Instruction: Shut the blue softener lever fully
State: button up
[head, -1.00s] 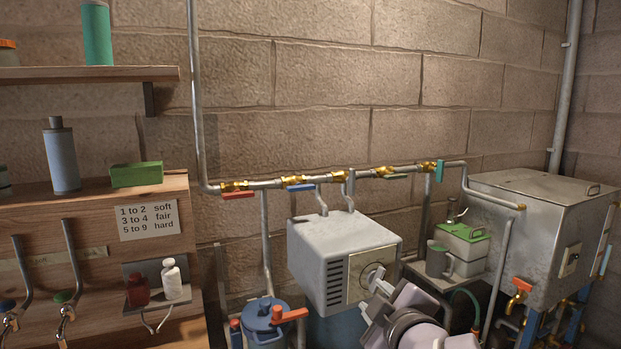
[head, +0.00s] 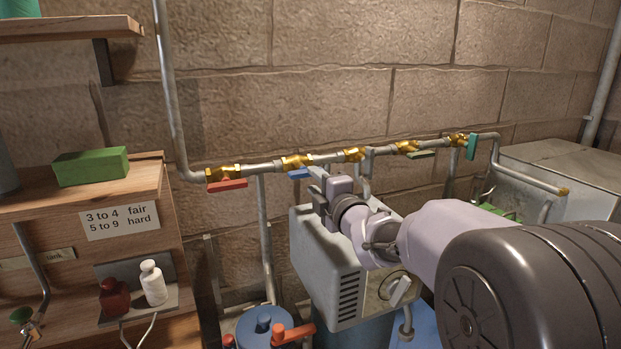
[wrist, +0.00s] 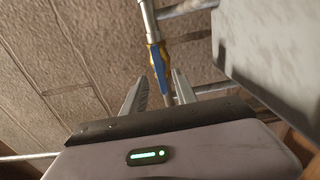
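The blue softener lever (head: 299,174) hangs at a brass valve on the horizontal wall pipe, left of the grey box's upright pipes. It lies roughly along the pipe. The wrist view shows the blue lever (wrist: 160,74) against the brass body, ahead of and between the fingers. My gripper (head: 316,182) is just right of the lever in the head view and partly covers its right end. In the wrist view my gripper (wrist: 158,80) is open, with a clear gap between the fingers and nothing held. I cannot tell whether a finger touches the lever.
The grey box (head: 325,265) stands below my gripper. A shelf unit with bottles is at left.

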aim_at(308, 175)
jog(key=shift+x, duration=1.75)
grip_shut()
